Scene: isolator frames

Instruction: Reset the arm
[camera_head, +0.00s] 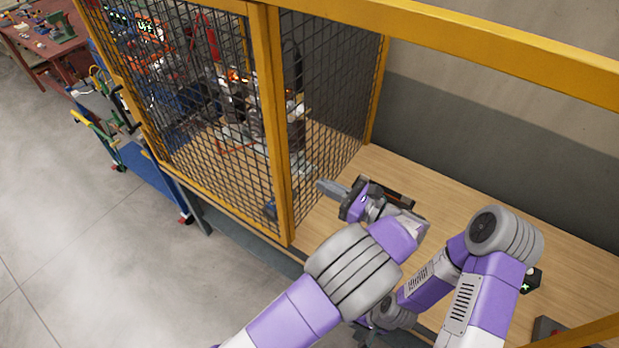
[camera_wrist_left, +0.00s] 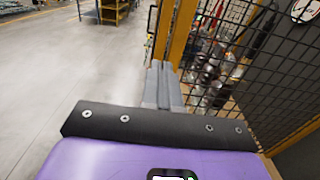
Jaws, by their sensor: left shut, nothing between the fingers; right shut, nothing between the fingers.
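My left gripper (camera_head: 328,187) is a dark grey pair of fingers on a purple and black wrist. It is shut and empty, pointing left beside the corner post of the yellow-framed mesh cage. Its shut fingers (camera_wrist_left: 164,86) also show in the left wrist view, in front of the yellow post. My right arm folds over a grey elbow at the right. My right gripper (camera_head: 368,334) is low in the picture, shut, with only a dark part of it showing; its fingers are mostly hidden behind my left arm.
The yellow mesh cage (camera_head: 274,120) encloses machinery at the upper left. A wooden worktop (camera_head: 440,195) lies under my arms, with a grey wall behind it. A blue cart (camera_head: 150,185) stands left of the cage. The grey floor (camera_head: 80,240) is open at the left.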

